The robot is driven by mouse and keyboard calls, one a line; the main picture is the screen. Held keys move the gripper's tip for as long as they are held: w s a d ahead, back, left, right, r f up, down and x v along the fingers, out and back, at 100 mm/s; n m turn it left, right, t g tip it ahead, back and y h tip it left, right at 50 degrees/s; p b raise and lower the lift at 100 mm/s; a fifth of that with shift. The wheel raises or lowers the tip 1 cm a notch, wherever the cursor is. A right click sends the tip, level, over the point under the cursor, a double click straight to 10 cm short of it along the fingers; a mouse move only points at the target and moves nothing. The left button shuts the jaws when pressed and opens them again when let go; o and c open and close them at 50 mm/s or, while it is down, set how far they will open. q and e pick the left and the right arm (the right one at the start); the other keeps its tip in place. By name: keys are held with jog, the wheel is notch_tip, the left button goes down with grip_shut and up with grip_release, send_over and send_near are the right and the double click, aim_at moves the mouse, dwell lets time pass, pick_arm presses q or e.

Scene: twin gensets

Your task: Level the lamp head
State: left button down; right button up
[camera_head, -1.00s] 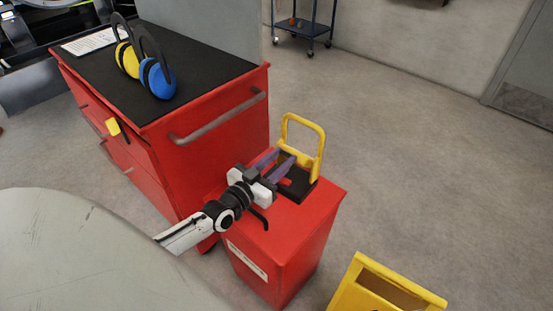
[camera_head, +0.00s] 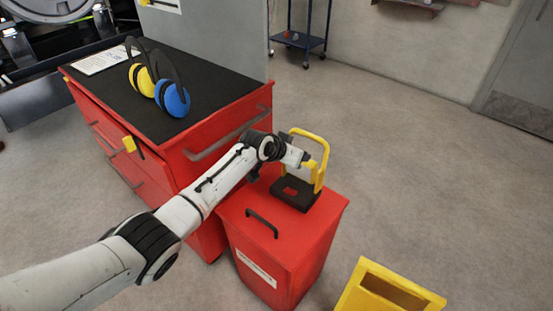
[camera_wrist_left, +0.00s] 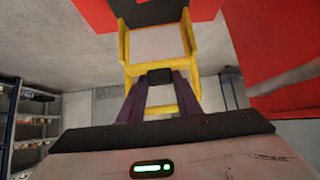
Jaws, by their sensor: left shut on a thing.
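The work lamp has a yellow frame (camera_head: 320,158) and a dark base (camera_head: 295,194), and stands on a red bin (camera_head: 282,240). The yellow frame rises upright from the base's back edge. My left gripper (camera_head: 308,160) reaches it from the left and is shut on the frame. In the left wrist view, purple fingers (camera_wrist_left: 161,100) close around a yellow bar of the frame (camera_wrist_left: 184,92), with a pale panel (camera_wrist_left: 157,46) beyond. The wrist hides part of the lamp, so I cannot tell the head's exact tilt. My right gripper is not in view.
A red tool cabinet (camera_head: 225,125) stands left of the bin, with blue (camera_head: 172,98) and yellow (camera_head: 140,78) ear defenders on its black top. A black handle (camera_head: 262,223) sticks up from the bin lid. A yellow container (camera_head: 390,290) stands at front right. The floor on the right is clear.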

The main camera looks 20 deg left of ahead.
pick_arm(q)
jog(key=shift+w+d+g, duration=0.2)
jog(key=shift+d+g, duration=0.1)
jog(key=shift+g, duration=0.2)
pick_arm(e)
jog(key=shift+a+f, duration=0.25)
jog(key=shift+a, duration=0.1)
pick_arm(q)
jog(key=c, duration=1.3)
grip_release()
jog(key=shift+r, duration=0.1)
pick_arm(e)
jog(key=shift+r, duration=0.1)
pick_arm(q)
jog(key=shift+p+v, duration=1.2)
jog(key=shift+v, duration=3.9)
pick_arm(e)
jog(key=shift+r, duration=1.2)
pick_arm(q)
jog(key=shift+d, duration=0.1)
